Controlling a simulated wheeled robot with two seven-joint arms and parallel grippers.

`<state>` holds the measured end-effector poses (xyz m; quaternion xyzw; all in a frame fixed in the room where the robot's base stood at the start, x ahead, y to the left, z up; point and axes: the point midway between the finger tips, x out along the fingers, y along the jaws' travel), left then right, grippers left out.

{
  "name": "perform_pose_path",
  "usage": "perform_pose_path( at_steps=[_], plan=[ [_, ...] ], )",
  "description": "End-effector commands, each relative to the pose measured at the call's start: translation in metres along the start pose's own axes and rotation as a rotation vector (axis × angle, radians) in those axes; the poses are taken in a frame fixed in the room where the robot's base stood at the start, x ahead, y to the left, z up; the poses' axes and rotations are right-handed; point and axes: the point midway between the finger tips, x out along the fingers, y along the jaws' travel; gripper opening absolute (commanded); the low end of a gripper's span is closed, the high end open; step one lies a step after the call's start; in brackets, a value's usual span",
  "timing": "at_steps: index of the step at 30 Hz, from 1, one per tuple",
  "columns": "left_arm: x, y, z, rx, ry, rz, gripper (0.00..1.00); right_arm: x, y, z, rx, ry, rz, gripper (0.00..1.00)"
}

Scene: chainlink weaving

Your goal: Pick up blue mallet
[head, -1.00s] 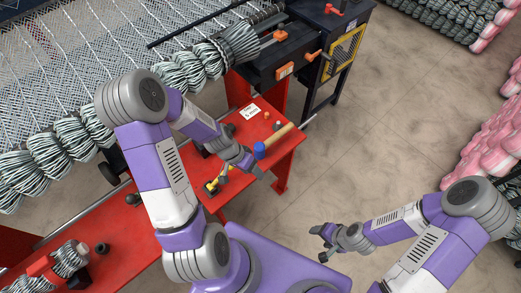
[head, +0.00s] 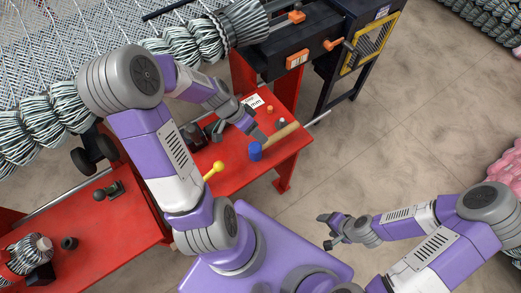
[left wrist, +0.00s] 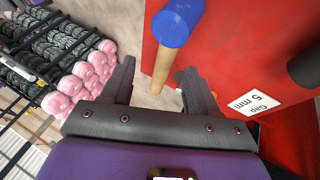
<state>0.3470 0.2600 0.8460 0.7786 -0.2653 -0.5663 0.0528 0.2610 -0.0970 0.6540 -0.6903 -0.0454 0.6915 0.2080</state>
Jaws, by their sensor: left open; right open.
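The blue mallet lies on the red table, with its blue head (head: 256,151) toward me and its pale wooden handle (head: 283,132) pointing up and right. My left gripper (head: 258,133) is open and empty, close to the mallet on the far side of the blue head. In the left wrist view, the blue head (left wrist: 178,22) is at the top, beyond the open fingers (left wrist: 156,68), and the handle (left wrist: 165,65) runs down near the right finger. I cannot tell whether they touch. My right gripper (head: 331,230) is open and empty over the floor.
The red table (head: 235,178) also bears a yellow-knobbed tool (head: 215,170) and a white gap label (head: 254,101). A dark machine (head: 310,45) with orange handles stands behind. Pink rolls (head: 497,170) are at the far right. The floor between is clear.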

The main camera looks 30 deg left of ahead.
Motion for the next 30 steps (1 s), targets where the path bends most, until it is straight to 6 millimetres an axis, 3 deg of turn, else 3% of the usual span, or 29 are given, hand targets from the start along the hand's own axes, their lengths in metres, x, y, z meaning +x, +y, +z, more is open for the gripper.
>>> perform_pose_path(
  at_steps=[3, 13, 21, 30],
  plan=[
    [0.012, -0.005, 0.005, 0.0, 0.0, 0.0, 0.59, 0.013, 0.005, -0.001, 0.0, 0.0, 0.0, 0.66],
    [0.044, -0.007, 0.004, 0.001, -0.001, 0.003, 0.59, 0.022, 0.008, -0.001, 0.0, 0.001, 0.0, 0.66],
    [0.083, -0.012, 0.003, 0.0, -0.002, 0.003, 0.59, 0.034, 0.013, -0.002, 0.0, 0.001, 0.0, 0.66],
    [0.087, -0.012, 0.003, -0.001, 0.0, 0.0, 0.59, 0.034, 0.013, -0.002, 0.0, 0.001, 0.0, 0.66]
  ],
)
